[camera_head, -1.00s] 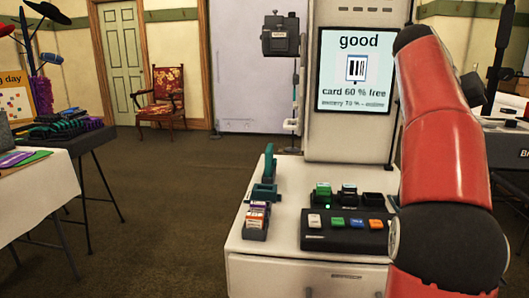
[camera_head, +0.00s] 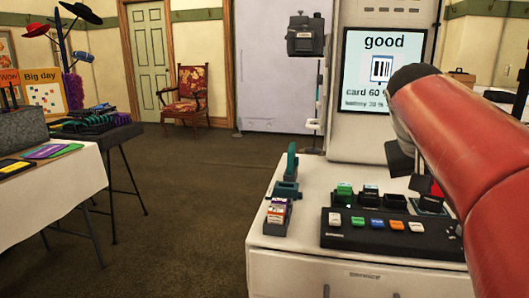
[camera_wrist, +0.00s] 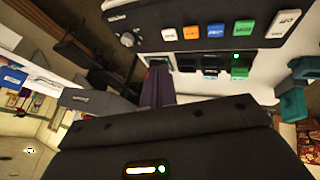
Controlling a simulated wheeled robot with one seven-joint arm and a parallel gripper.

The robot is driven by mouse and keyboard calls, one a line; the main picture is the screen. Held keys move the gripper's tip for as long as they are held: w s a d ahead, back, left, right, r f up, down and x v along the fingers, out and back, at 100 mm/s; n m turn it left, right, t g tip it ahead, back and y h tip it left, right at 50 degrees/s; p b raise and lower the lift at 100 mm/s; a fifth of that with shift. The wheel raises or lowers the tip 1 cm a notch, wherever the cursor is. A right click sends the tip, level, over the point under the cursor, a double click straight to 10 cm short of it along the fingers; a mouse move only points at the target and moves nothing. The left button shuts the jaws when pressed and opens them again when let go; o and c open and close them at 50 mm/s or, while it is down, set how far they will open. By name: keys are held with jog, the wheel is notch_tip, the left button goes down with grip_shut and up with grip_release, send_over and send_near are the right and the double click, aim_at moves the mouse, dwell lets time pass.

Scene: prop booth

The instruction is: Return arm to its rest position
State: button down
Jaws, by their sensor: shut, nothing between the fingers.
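My red arm (camera_head: 470,150) crosses the right side of the head view, over the right part of the white cabinet (camera_head: 300,262). Part of my dark wrist shows behind it; the fingertips are not clear there. In the wrist view, which looks upside down, my gripper (camera_wrist: 157,86) is shut and empty. It points toward the cabinet top, near the black button panel (camera_wrist: 205,30) and the row of small dark holders. I cannot tell its exact height above them.
The button panel (camera_head: 378,234) lies on the cabinet top, with a green clamp-like stand (camera_head: 285,188) at its left. A screen (camera_head: 382,70) reading "good" stands behind. A white-clothed table (camera_head: 60,200) is at left. Carpet between is clear.

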jog(key=s+a+f+n+t+y, duration=0.1)
jog(key=s+a+f+n+y, duration=0.1)
jog(key=s+a+f, duration=0.5)
jog(key=s+a+f+n+t+y, duration=0.1)
jog(key=s+a+f+n+y, duration=0.1)
jog(key=s+a+f, duration=0.4)
jog(key=a+f+y, duration=0.1)
jog(key=a+f, duration=0.4)
jog(key=f, duration=0.2)
jog(key=shift+s+f+y, duration=0.35)
jog(key=shift+f+y, duration=0.05)
